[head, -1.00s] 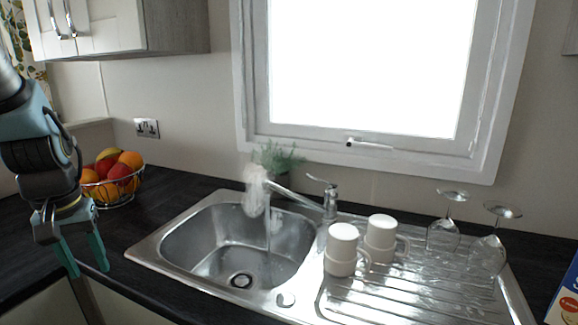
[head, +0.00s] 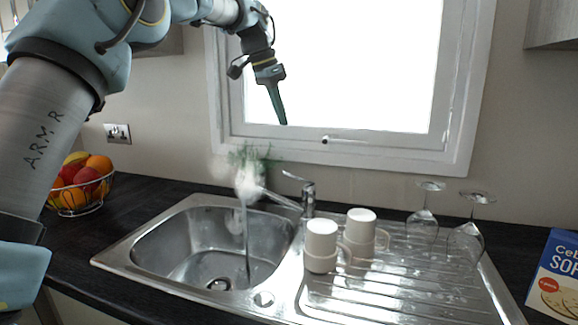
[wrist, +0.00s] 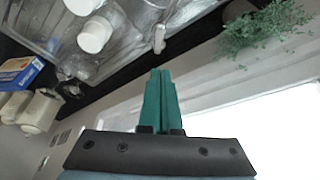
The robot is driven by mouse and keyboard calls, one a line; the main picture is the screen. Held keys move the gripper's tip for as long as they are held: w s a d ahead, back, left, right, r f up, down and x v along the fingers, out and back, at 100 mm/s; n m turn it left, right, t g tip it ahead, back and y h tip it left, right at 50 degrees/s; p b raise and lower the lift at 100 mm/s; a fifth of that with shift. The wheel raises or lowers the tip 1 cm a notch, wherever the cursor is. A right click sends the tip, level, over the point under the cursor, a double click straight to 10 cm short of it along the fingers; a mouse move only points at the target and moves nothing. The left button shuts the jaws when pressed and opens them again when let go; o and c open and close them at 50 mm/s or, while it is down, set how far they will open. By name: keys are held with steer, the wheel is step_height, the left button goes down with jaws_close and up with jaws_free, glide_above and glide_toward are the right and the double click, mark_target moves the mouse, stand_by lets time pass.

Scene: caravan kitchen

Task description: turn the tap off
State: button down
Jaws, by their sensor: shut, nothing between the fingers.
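The chrome tap (head: 308,198) stands at the back edge of the steel sink, with its lever (head: 294,175) on top and its spout pointing left over the basin. Water (head: 246,235) runs from the spout into the basin (head: 200,245), and white steam hangs around the spout's end. In the wrist view the tap (wrist: 159,38) shows beyond my fingertips. My gripper (head: 284,122) is shut and empty, pointing down in front of the window, above and a little left of the tap, apart from it.
Two white mugs (head: 321,240) (head: 360,228) and two upturned glasses (head: 423,222) (head: 467,240) stand on the drainer, right of the tap. A green plant (head: 255,158) is behind the spout. A fruit bowl (head: 82,190) sits left, a blue box (head: 556,280) right. The window (head: 340,70) is close behind my gripper.

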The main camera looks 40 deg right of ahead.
steer(key=p, duration=0.2)
glide_above(293, 175)
steer(key=d, duration=0.1)
steer(key=f, duration=0.9)
steer(key=shift+w+d+f, duration=0.15)
steer(key=shift+w+d, duration=0.05)
steer(key=shift+w, duration=0.15)
steer(key=f, duration=0.1)
steer(key=a+f, duration=0.1)
steer(key=shift+w+a+f, duration=0.15)
steer(key=shift+a+f, duration=0.15)
steer(key=shift+f, duration=0.05)
steer(key=shift+a+f+p, duration=0.1)
steer(key=shift+f+p, duration=0.2)
steer(key=shift+f, duration=0.05)
